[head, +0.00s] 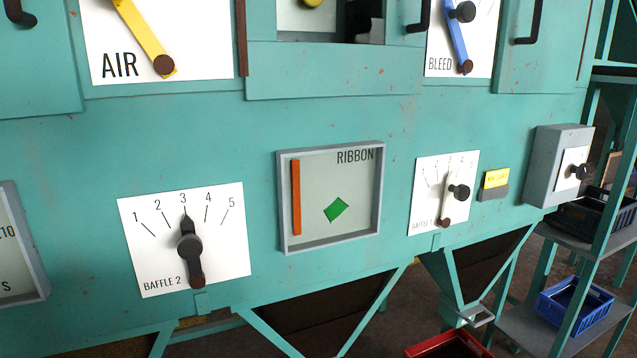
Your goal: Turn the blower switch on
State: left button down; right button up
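No control labelled blower can be read in the head view. A grey box (550,168) juts from the teal machine front at the right. It has a white plate (569,180) with a black knob (579,171), and any lettering on it is too small to read. I cannot tell whether this is the blower switch or what position it is in. Neither of my grippers is in view.
The Baffle 2 dial (188,245) points at 3. The ribbon window (331,197) is to its right, then the Baffle 1 dial (445,192) and a small yellow label (496,179). A blue crate (573,305) and red bin (447,346) sit low right.

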aim_at(583, 171)
jog(key=z, duration=1.25)
